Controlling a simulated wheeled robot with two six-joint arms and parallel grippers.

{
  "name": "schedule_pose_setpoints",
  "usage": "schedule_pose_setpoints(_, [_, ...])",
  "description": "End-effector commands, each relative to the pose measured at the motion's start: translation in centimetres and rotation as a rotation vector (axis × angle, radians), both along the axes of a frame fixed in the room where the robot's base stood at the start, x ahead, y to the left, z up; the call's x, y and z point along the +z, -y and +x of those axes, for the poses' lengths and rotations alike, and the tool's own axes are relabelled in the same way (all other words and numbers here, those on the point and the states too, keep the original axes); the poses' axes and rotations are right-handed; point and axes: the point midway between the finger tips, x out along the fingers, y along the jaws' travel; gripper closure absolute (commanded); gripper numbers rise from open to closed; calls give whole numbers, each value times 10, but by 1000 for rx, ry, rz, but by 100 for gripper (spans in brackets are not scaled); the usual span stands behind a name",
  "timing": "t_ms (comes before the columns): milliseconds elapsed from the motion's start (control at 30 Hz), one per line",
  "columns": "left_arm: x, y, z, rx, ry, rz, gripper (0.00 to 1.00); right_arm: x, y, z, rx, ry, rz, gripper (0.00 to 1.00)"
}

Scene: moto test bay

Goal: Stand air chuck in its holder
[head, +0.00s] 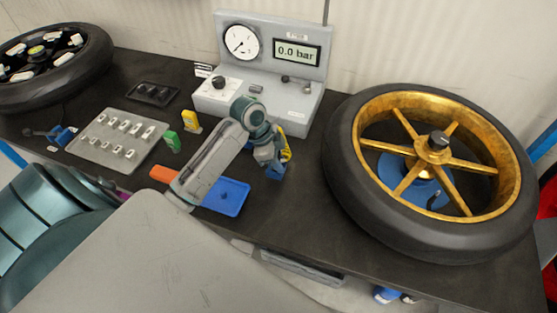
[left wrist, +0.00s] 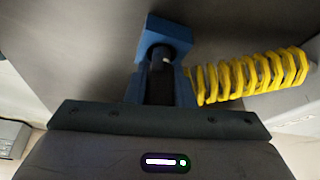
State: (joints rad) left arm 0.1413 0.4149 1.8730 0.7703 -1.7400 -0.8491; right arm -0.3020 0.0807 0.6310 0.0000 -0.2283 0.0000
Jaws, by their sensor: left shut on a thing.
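The air chuck (left wrist: 160,82) is a dark upright body between my left gripper's fingers in the left wrist view, with a blue block at its far end. A yellow coiled hose (left wrist: 250,76) runs from beside it to the right. In the head view my left gripper (head: 272,163) is shut on the chuck, in front of the grey gauge unit; the hose (head: 286,150) shows just behind it. The chuck is mostly hidden there. I cannot clearly identify the holder. My right gripper is not in view.
A blue tray (head: 236,207) lies partly behind my left arm. The grey gauge unit (head: 300,113) reads 0.0 bar. A gold-rimmed wheel (head: 343,171) fills the right; another tyre (head: 88,71) lies far left. A grey plate (head: 92,152) holds several small parts.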

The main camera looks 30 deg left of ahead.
Motion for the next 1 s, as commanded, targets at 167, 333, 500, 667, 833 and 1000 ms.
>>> schedule_pose_setpoints(167, [0,0,0,0,0,0,100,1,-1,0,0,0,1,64])
schedule_pose_setpoints(333, [0,0,0,0,-1,0,100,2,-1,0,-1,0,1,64])
schedule_pose_setpoints(500, [-1,0,0,0,-1,0,100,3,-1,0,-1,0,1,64])
schedule_pose_setpoints(667, [-1,0,0,1,-2,0,100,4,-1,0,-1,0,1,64])
schedule_pose_setpoints(833, [-1,0,0,0,-2,0,100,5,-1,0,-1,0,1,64])
schedule_pose_setpoints(1000, [-2,0,-1,1,-3,0,100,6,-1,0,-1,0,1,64])
